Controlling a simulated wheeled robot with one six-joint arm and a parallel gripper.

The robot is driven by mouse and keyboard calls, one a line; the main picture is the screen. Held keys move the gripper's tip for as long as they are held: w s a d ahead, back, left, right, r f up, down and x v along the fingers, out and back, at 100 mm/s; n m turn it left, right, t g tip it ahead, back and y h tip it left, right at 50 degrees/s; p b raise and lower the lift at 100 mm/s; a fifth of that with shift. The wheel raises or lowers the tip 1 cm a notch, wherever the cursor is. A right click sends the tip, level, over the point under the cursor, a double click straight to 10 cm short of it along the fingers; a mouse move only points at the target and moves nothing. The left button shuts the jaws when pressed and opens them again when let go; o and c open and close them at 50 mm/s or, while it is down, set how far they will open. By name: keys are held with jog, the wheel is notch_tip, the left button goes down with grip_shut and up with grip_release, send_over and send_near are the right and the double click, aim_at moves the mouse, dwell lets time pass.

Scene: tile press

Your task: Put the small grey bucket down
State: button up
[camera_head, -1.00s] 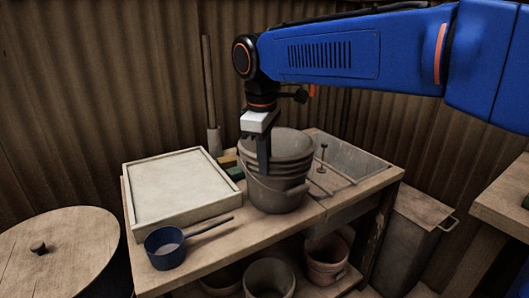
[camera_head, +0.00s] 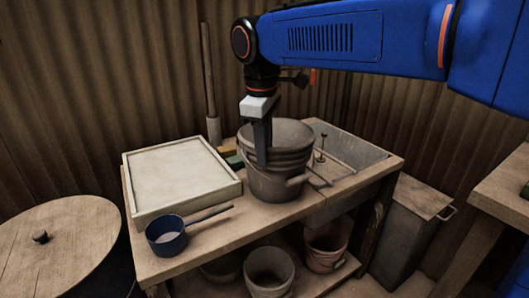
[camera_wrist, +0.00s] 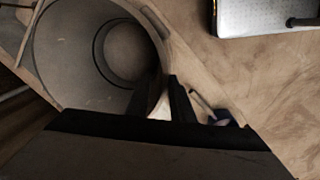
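The small grey bucket (camera_head: 275,180) is upright at the middle of the workbench (camera_head: 225,225), between the white-topped tray and the sunken basin. Its base appears at the bench top; I cannot tell whether it bears its full weight there. My gripper (camera_head: 262,158) points down at the bucket's near left rim. In the wrist view the bucket (camera_wrist: 65,62) opens toward the camera and looks empty. My gripper's fingers (camera_wrist: 165,92) are on either side of its wall, one inside and one outside, and look closed on it.
A white-topped tray (camera_head: 180,178) and a blue pan (camera_head: 165,240) are on the bench's left. A basin (camera_head: 350,150) with a thin upright rod is at right. Sponges lie behind the bucket. More buckets (camera_head: 268,272) stand below. Bare bench lies in front of the bucket.

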notch_tip(320, 180, up, 11)
jog(key=s, duration=0.1)
jog(key=shift+a, duration=0.2)
jog(key=s+d+f+m+t, duration=0.1)
jog(key=s+d+f+m, duration=0.3)
jog(key=d, duration=0.5)
jog(key=s+d+f+m, duration=0.3)
jog(key=d+f, duration=0.4)
jog(key=d, duration=0.2)
jog(key=s+d+f+m+t, duration=0.1)
jog(key=s+d+f+m, duration=0.3)
jog(key=d, duration=0.4)
jog(key=s+d+f+m+t, duration=0.1)
jog(key=s+d+f+m, duration=0.2)
jog(key=f, duration=0.9)
jog(key=s+d, duration=0.3)
jog(key=s, duration=0.2)
jog(key=shift+d+f+m+t, duration=0.15)
jog(key=shift+f+m+t, duration=0.15)
